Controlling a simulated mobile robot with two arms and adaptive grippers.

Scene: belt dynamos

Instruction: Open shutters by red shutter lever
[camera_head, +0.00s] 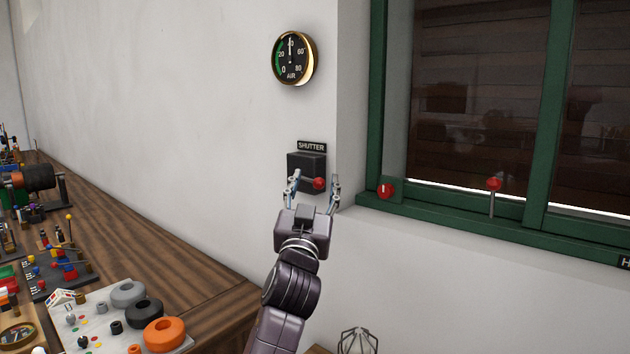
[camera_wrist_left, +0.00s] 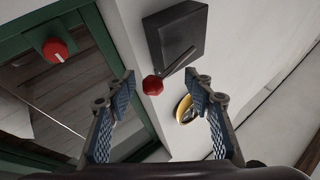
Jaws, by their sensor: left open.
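The shutter lever has a red ball knob (camera_head: 319,184) on a thin rod from a black box (camera_head: 304,164) on the white wall, under a SHUTTER label (camera_head: 312,146). My left gripper (camera_head: 315,182) is open, its fingers on either side of the knob in the head view. In the left wrist view, the red knob (camera_wrist_left: 152,85) lies beyond the open fingers (camera_wrist_left: 163,95), nearer the left one; I see no contact. Dark slatted shutters (camera_head: 470,100) show behind the green-framed window, with a bright strip along the bottom. My right gripper is not in view.
A red dial (camera_head: 386,190) and another red-knobbed lever (camera_head: 493,185) are at the window's lower frame (camera_head: 460,208). A round AIR gauge (camera_head: 294,58) hangs above the box. A wooden bench (camera_head: 150,230) with several parts runs along the left wall.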

